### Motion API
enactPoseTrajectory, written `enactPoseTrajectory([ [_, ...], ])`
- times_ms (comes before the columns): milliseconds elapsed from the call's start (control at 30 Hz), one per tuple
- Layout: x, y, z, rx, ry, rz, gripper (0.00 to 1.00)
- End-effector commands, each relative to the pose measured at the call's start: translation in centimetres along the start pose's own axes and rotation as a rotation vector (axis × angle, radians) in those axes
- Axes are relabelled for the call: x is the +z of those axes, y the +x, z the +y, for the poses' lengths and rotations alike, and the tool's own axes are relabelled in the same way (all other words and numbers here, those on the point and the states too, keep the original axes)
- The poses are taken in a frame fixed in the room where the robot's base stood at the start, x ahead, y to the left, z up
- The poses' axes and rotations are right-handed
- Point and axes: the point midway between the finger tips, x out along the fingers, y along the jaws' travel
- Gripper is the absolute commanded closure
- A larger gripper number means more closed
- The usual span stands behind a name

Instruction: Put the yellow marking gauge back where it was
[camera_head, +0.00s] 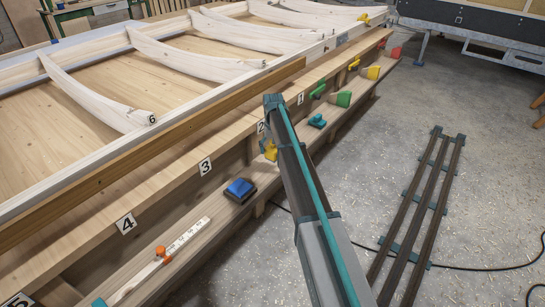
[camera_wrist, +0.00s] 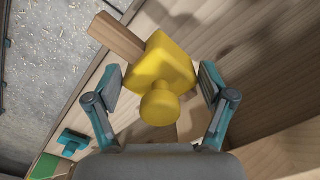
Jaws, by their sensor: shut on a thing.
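The yellow marking gauge has a yellow head (camera_wrist: 160,62) with a round yellow knob and a wooden beam (camera_wrist: 118,38). In the wrist view it lies between the two fingers of my gripper (camera_wrist: 160,80), which is shut on it. In the head view a small yellow part of the gauge (camera_head: 269,150) shows just left of my arm, below label 2. My arm hides the rest of it and the fingertips there. I cannot tell whether the gauge touches the lower wooden ledge (camera_head: 222,217).
On the ledge are a blue block (camera_head: 240,188), a teal tool (camera_head: 317,121), a green piece (camera_head: 343,98), another yellow piece (camera_head: 373,72) and a ruler (camera_head: 187,238) with an orange knob. Numbered labels mark the bench edge. Dark rails (camera_head: 423,200) lie on the floor at right.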

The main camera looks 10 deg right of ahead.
Motion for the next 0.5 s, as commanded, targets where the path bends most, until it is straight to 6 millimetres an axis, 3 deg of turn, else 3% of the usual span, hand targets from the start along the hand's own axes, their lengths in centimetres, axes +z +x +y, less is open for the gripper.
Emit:
enactPoseTrajectory([
  [300,-2.2,2.5,0.0,0.000,0.000,0.000,0.51],
  [500,-1.8,5.0,0.0,0.000,0.000,0.000,0.51],
])
